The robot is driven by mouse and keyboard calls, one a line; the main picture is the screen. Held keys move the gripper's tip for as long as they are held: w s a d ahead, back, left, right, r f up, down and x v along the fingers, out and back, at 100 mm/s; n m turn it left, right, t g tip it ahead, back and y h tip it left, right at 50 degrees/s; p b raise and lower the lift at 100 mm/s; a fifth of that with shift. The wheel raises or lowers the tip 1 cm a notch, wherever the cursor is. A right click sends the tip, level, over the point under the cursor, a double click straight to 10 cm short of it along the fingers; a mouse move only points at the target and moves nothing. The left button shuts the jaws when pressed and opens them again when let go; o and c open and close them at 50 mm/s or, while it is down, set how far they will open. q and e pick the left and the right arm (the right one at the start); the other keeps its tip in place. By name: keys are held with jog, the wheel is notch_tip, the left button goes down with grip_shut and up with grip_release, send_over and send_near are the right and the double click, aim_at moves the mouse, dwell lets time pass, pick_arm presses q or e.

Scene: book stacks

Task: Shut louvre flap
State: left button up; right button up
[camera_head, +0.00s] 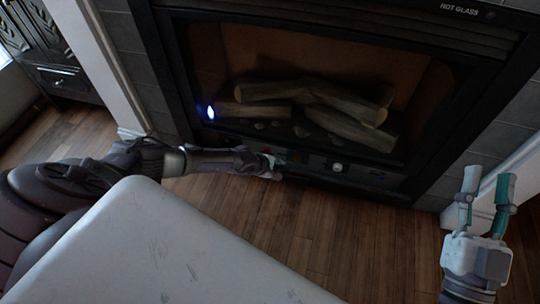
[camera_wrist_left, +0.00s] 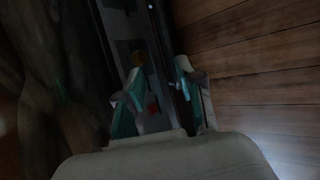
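The louvre flap (camera_head: 350,188) appears as a dark strip along the bottom of the fireplace, hanging down below an exposed control panel (camera_head: 318,163) with a pale knob. My left gripper (camera_head: 276,162) reaches in from the left to the left part of this opening. In the left wrist view its two teal fingers (camera_wrist_left: 160,72) stand apart, with a long dark edge (camera_wrist_left: 170,60) running between them, probably the flap. I cannot tell whether they touch it. My right gripper (camera_head: 487,184) is open and empty at the right, away from the flap.
Logs (camera_head: 320,103) lie behind the glass of the fireplace, with a small blue-white glow at their left. Wooden floor (camera_head: 290,220) is clear in front. A dark cabinet (camera_head: 60,50) stands at the far left. White trim (camera_head: 515,165) borders the fireplace at right.

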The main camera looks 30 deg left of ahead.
pick_arm(q)
jog(key=shift+s+a, duration=0.35)
jog(key=shift+s, duration=0.45)
jog(key=shift+s+a, duration=0.35)
jog(key=shift+s, duration=0.4)
